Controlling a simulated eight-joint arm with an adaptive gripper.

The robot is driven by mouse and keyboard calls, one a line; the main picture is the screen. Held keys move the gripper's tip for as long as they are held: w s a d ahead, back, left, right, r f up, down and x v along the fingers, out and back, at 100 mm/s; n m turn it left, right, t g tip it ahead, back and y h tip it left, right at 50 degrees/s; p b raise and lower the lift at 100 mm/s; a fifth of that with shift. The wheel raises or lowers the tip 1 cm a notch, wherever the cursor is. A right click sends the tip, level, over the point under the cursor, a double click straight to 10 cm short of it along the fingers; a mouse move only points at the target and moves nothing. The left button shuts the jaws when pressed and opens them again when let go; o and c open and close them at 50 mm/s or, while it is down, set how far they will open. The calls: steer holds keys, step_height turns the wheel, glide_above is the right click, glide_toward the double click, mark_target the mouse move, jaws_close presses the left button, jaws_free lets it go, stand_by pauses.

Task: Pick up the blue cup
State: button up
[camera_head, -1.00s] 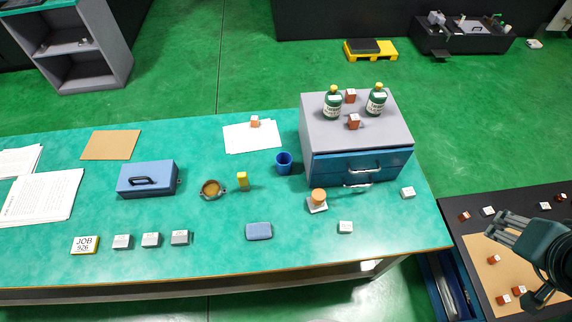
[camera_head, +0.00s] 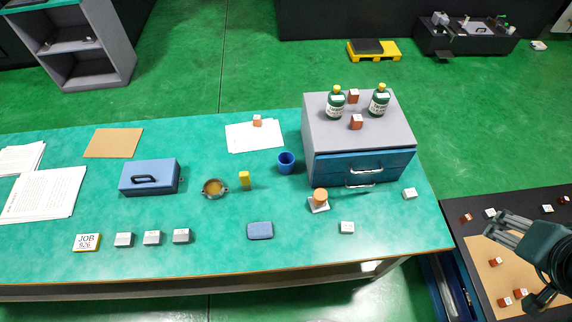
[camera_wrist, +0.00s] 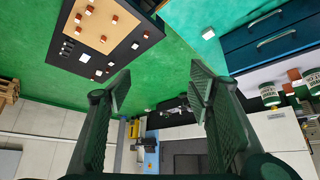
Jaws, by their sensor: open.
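The blue cup (camera_head: 286,163) stands upright on the green tabletop (camera_head: 215,255), just left of the drawer cabinet. It is open at the top and looks empty. My gripper (camera_head: 500,232) is at the far right, over the dark side table and far from the cup. In the wrist view my gripper (camera_wrist: 160,92) has its two fingers wide apart with nothing between them. The cup does not show in the wrist view.
The grey cabinet (camera_head: 312,125) with blue drawers bears two green bottles (camera_head: 336,103) and small red blocks.

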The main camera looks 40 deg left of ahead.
steer(key=w+a+r+n+g+y, duration=0.1)
steer(key=w+a+r+n, duration=0.3)
steer(key=a, duration=0.7)
steer(key=w+a+f+n+g+y, duration=0.1)
steer(key=w+a+n+g, duration=0.1)
steer(key=w+a, duration=0.6)
steer(key=s+a+f+n+g, duration=0.1)
steer(key=a+f+n, duration=0.2)
steer(key=a, duration=1)
steer(key=s+a+f+n+g+b, duration=0.1)
steer(key=a+f+n, duration=0.1)
steer(key=a, duration=1)
steer(key=s+a+f+n+g, duration=0.1)
steer(key=a+f+n, duration=0.2)
steer(key=a, duration=1)
steer(key=w+a+f+n+b, duration=0.1)
steer(key=w+a+f+b, duration=0.1)
steer(key=a+f+b, duration=0.75)
steer(key=g+h+p, duration=0.1)
steer(key=h+p, duration=0.1)
steer(key=p, duration=0.5)
glide_above(286, 155)
steer(key=s+d, duration=0.2)
step_height(286, 155, down, 11)
steer(key=shift+s+f+m, duration=0.2)
steer(key=shift+f+m, duration=0.1)
steer(key=shift+m, duration=0.2)
steer(key=shift+f, duration=0.1)
steer(key=shift+f, duration=1.2)
